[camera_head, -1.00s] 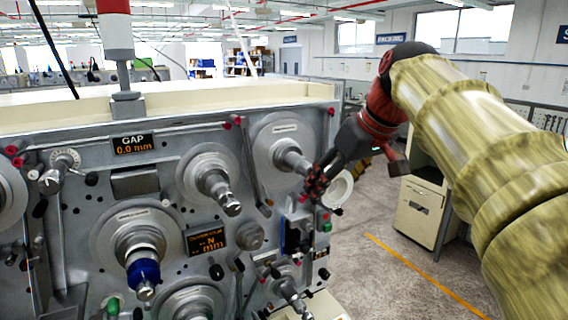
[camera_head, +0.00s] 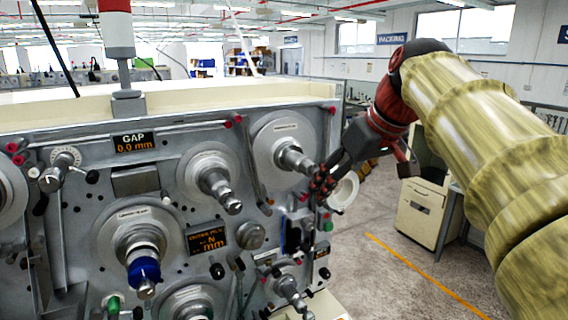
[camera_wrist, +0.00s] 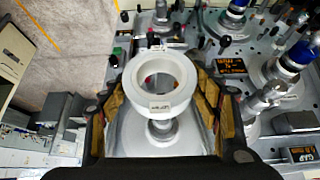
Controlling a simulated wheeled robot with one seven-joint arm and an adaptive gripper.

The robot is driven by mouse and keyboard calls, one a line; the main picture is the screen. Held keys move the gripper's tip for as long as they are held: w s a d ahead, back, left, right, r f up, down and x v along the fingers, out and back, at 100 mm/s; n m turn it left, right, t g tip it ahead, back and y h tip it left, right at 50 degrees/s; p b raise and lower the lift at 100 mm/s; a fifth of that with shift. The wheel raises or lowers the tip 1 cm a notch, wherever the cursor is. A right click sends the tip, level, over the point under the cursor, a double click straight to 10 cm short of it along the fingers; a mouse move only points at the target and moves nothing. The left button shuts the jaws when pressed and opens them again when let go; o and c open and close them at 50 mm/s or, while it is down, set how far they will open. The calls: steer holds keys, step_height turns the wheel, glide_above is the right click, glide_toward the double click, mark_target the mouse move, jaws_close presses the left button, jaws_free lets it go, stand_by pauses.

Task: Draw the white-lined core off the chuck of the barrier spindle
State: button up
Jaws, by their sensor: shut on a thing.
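The white-lined core (camera_head: 344,191) is a short, thick white ring, partly hidden by my fingers in the head view. In the wrist view the core (camera_wrist: 182,92) sits between my two amber-padded fingers, with a small label on its near side. My gripper (camera_head: 323,184) is shut on it, just right of the machine face. The upper right spindle (camera_head: 293,158) is bare and stands left of my gripper, with a round flange behind it. In the wrist view a bare spindle end (camera_wrist: 162,130) shows just below the core, apart from its hole. The spindle labels are too small to read.
Other spindles crowd the grey machine panel, one with a blue collar (camera_head: 143,271). A small control box (camera_head: 294,236) juts out below my gripper. A cream cabinet (camera_head: 420,215) stands at the right. Open floor lies between machine and cabinet.

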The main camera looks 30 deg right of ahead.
steer(key=s+b, duration=0.2)
steer(key=s, duration=0.8)
steer(key=shift+s+d, duration=0.15)
steer(key=shift+s, duration=0.15)
stand_by(0.4)
